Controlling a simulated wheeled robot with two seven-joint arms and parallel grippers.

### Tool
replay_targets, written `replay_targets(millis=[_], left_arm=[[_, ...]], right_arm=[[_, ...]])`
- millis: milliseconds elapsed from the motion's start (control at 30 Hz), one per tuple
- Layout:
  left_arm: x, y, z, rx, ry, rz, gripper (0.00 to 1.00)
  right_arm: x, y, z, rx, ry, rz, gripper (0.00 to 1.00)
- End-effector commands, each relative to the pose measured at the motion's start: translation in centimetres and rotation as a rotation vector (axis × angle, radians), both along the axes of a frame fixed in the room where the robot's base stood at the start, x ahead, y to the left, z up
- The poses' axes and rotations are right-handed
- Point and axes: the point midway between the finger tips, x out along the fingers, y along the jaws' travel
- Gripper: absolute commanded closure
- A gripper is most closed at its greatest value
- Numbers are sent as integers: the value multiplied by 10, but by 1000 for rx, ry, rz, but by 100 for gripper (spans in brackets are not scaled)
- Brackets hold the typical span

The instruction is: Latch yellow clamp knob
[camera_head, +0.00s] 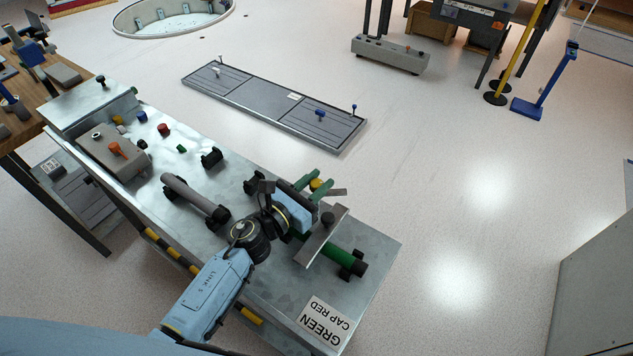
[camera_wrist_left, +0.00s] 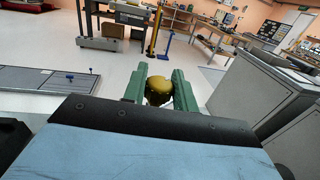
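The yellow clamp knob (camera_head: 316,184) is small and round, and partly hidden by my left gripper. My left gripper (camera_head: 313,182) has green fingers and reaches over the far edge of the metal bench. The part below the knob is hidden. A green cylinder (camera_head: 338,254) lies on the bench beside the gripper, under a grey plate with a black knob (camera_head: 328,218). My right gripper is not in view.
On the metal bench (camera_head: 375,260), a grey cylinder (camera_head: 192,194) lies in black holders, and a grey box with an orange knob (camera_head: 115,149) stands further left. A sign (camera_head: 323,318) lies at the near right end. A flat grey panel (camera_head: 270,100) lies on the floor beyond.

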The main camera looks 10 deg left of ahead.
Motion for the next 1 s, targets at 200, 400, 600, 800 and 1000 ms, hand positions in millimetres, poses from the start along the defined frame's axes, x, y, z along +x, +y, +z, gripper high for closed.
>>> replay_targets(millis=[200,400,600,800,1000], left_arm=[[0,0,0,0,-1,-8,95],[1,0,0,3,-5,-69,95],[1,1,-2,5,-8,-200,95],[1,1,-4,4,-7,-362,95],[1,0,-4,3,-7,-493,95]], right_arm=[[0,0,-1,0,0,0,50],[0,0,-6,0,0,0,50],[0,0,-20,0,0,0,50],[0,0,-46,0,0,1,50],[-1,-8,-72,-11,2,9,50]])
